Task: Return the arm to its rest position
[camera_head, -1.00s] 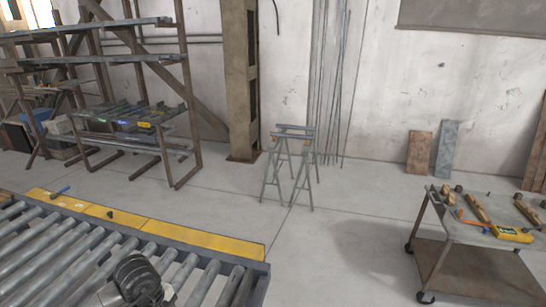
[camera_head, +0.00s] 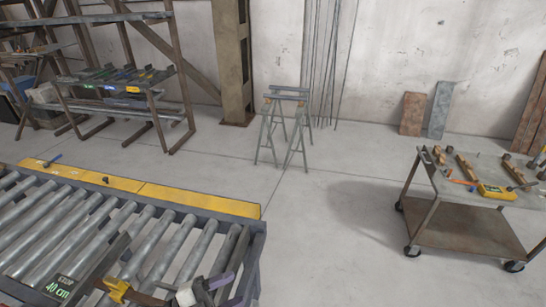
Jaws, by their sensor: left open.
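My left gripper (camera_head: 207,289) shows at the bottom edge, over the near right part of the roller conveyor (camera_head: 252,262). It is open, and I see nothing between its fingers. Most of my left arm is below the picture. Left of it is a dark bar-shaped positioner part with a green readout (camera_head: 60,288) that reads 40 cm. A yellow piece (camera_head: 118,290) sits between the readout and my gripper. I cannot tell whether the gripper touches these parts. My right gripper is not in view.
A yellow strip (camera_head: 190,199) runs along the conveyor's far edge. A steel cart (camera_head: 455,235) with tools and a yellow device (camera_head: 494,191) stands at right. Sawhorses (camera_head: 284,130) stand at mid floor. A shelf rack (camera_head: 168,70) is at left. The floor between conveyor and cart is clear.

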